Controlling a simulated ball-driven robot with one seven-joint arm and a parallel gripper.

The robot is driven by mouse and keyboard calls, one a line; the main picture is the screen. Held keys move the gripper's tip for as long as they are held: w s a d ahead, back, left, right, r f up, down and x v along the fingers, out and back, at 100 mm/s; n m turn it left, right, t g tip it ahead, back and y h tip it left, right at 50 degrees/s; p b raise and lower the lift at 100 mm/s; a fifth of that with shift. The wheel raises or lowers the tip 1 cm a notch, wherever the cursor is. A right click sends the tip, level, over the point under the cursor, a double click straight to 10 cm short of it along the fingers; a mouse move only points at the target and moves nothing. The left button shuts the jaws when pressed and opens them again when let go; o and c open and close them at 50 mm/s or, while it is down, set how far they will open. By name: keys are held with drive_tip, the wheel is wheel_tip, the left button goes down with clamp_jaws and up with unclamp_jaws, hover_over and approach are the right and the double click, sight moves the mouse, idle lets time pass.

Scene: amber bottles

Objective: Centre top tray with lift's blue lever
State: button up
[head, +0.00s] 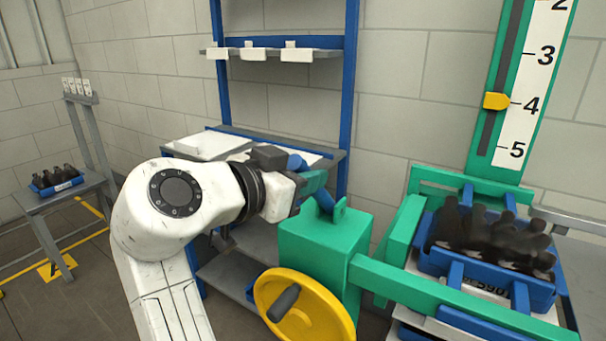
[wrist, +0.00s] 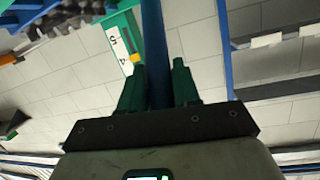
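The lift's blue lever (head: 297,162) rises at a slant from a bracket on the green lift housing (head: 318,245). My gripper (head: 314,182) is at the lever. In the wrist view the lever (wrist: 153,45) runs between the two green fingers (wrist: 157,85), which appear to press on both its sides. The top tray (head: 532,287) is blue, holds several dark amber bottles (head: 490,240), and sits on the lift at right. Blue uprights (head: 455,285) stand around it; whether they touch it is unclear.
A yellow handwheel (head: 305,310) is on the housing's front. A yellow pointer (head: 496,101) stands near 4 on the scale (head: 535,90). A blue-framed rack (head: 350,80) stands behind my arm. Another bottle tray (head: 43,189) rests on a grey stand at left.

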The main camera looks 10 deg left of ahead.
drive_tip(key=o, duration=0.4)
drive_tip(key=shift+s+f, duration=0.1)
drive_tip(key=shift+a, duration=0.1)
drive_tip(key=v, duration=1)
drive_tip(key=shift+s+a, duration=0.15)
drive_tip(key=shift+s, duration=0.2)
drive_tip(key=shift+s, duration=0.1)
